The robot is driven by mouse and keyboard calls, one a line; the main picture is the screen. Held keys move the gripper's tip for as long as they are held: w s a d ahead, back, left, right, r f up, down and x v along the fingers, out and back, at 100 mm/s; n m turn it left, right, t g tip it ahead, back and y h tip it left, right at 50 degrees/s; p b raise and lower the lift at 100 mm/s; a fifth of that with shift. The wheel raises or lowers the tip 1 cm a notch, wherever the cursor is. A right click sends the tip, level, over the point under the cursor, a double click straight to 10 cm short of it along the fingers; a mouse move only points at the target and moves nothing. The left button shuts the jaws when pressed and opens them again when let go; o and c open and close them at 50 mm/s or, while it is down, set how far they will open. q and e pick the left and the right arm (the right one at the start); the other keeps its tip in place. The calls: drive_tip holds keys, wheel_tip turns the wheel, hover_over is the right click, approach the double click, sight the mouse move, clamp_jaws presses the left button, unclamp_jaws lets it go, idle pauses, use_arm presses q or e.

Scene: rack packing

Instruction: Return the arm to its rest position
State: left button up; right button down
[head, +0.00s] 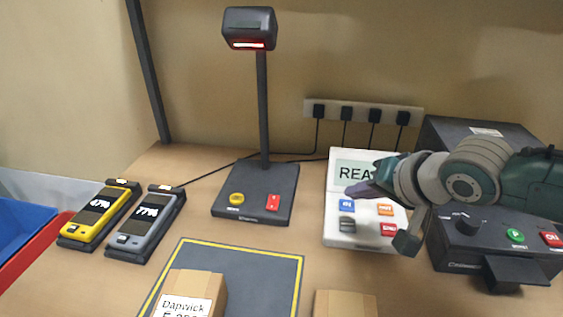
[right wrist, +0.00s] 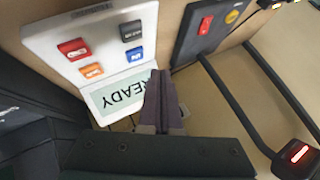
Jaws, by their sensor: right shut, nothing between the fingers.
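My right arm reaches in from the right edge of the head view. Its gripper (head: 364,192) is shut and empty, above the white panel (head: 352,240) whose screen reads READY and which has several coloured buttons. In the right wrist view the gripper's dark fingers (right wrist: 161,98) are together in front of the panel's screen (right wrist: 112,98), covering part of it. I cannot tell the exact gap between the fingers and the panel. My left gripper is not in view.
A scanner stand (head: 263,120) rises at centre. A dark machine (head: 480,262) stands right, under my arm. Two handheld devices, yellow (head: 97,217) and grey (head: 146,227), lie left. Cardboard boxes (head: 192,286) (head: 345,304) are at the front, one on the mat (head: 258,270). A power strip (head: 362,109) is behind.

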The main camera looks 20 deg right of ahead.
idle(0.6)
drive_tip(key=s+a+n+g, duration=0.1)
drive_tip(key=s+a+n, duration=0.1)
drive_tip(key=s+a, duration=0.2)
drive_tip(key=s+a+n+g+y, duration=0.1)
drive_tip(key=s+a+n, duration=0.1)
drive_tip(key=s+a, duration=0.1)
drive_tip(key=s+a+f+n, duration=0.1)
drive_tip(key=s+a+n, duration=0.1)
drive_tip(key=s+a, duration=0.2)
drive_tip(key=shift+s+a+g, duration=0.3)
drive_tip(key=shift+s+g, duration=0.1)
drive_tip(key=shift+s, duration=0.35)
drive_tip(key=s, duration=0.2)
drive_tip(key=s+r+n, duration=0.1)
drive_tip(key=s, duration=0.1)
drive_tip(key=s+r+n+g, duration=0.1)
drive_tip(key=s, duration=0.1)
drive_tip(key=shift+a+r, duration=0.1)
drive_tip(key=shift+a, duration=0.1)
drive_tip(key=s+d+r+n+g+h, duration=0.15)
drive_tip(key=s+r, duration=0.25)
drive_tip(key=s, duration=0.4)
wheel_tip(320, 180, up, 36)
drive_tip(key=p, duration=3.7)
drive_tip(key=shift+w+d+n, duration=0.35)
drive_tip(key=shift+d, duration=0.05)
